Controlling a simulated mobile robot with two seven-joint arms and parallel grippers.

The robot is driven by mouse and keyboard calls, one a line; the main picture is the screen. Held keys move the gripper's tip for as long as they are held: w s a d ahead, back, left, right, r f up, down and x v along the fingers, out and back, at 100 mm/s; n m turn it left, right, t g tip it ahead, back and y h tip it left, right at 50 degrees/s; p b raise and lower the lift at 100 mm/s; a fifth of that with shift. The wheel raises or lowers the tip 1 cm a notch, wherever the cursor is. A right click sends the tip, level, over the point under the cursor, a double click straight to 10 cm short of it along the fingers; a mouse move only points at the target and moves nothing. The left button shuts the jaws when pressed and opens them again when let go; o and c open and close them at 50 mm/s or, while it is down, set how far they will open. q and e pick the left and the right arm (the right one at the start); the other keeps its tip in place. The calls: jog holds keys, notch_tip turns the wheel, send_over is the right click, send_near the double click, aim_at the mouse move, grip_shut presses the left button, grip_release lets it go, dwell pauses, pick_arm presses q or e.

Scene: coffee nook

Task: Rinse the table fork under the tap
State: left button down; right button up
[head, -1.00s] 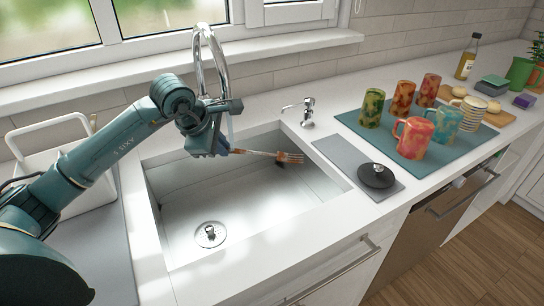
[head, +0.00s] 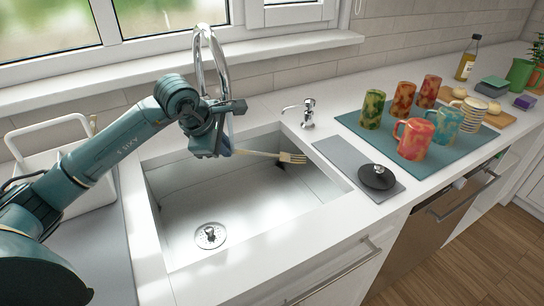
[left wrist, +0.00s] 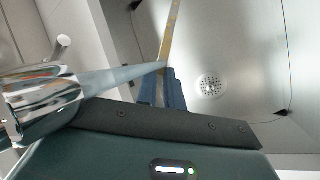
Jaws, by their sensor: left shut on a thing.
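My left gripper (head: 226,150) is shut on the table fork (head: 268,154) and holds it level over the sink (head: 250,206). The fork is pale gold, with its tines (head: 293,158) pointing right. In the left wrist view the blue fingertips (left wrist: 163,92) grip the fork (left wrist: 172,35), which runs up out of frame. The chrome tap (head: 222,68) arches above the gripper. A pale water stream (left wrist: 125,78) runs from its spout (left wrist: 40,100) to the fork by the fingertips. My right gripper is not in view.
A drain (head: 210,236) lies in the sink floor. A dark round lid (head: 376,177) lies on a grey mat to the right. Several mugs stand on a teal mat (head: 370,140). A white rack (head: 50,155) is at left.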

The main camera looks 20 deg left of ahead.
pick_arm(q)
jog(key=s+d+b, duration=0.1)
jog(key=s+d, duration=0.3)
jog(key=s, duration=0.2)
jog(key=shift+s+d, duration=0.25)
jog(key=shift+d, duration=0.15)
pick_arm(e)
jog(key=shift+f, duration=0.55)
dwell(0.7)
